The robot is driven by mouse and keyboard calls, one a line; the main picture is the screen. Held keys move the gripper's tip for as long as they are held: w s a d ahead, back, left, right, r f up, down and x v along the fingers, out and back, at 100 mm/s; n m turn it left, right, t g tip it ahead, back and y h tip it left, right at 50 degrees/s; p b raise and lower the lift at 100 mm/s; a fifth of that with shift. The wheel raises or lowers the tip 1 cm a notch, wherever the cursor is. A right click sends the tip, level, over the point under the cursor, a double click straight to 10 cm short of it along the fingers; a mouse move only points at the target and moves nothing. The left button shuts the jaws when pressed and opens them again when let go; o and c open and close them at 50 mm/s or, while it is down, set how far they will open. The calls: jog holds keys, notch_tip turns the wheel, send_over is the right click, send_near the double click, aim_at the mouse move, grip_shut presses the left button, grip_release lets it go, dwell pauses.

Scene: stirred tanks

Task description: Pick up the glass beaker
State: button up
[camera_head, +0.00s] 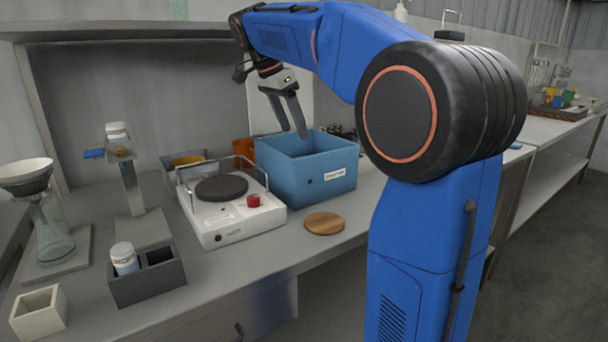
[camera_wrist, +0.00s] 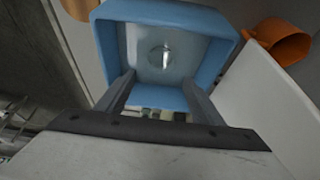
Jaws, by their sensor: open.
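A clear round glass piece, which looks like the glass beaker (camera_wrist: 162,55), is inside the blue bin (camera_wrist: 218,62) in the wrist view, on the bin's pale floor. The bin (camera_head: 318,188) stands on the bench in the head view, where its wall hides the beaker. My gripper (camera_head: 294,133) is open and points down over the bin's back left part. In the wrist view, my gripper's fingers (camera_wrist: 158,78) are apart and empty, with the beaker beyond the gap between their tips.
A white hotplate (camera_head: 232,213) with a rail stands left of the bin. An orange cup (camera_wrist: 284,42) is close beside the bin. A wooden disc (camera_head: 324,223) lies in front of it. A flask (camera_head: 52,232) with a funnel stands at far left.

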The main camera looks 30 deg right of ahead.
jog(key=shift+a+x, duration=0.1)
jog(key=shift+x, duration=3)
jog(key=shift+a+x, duration=0.15)
jog(key=shift+x, duration=2.95)
jog(key=shift+f, duration=0.1)
jog(key=c, duration=1.3)
notch_tip(320, 180, up, 10)
jog(key=shift+r, duration=0.1)
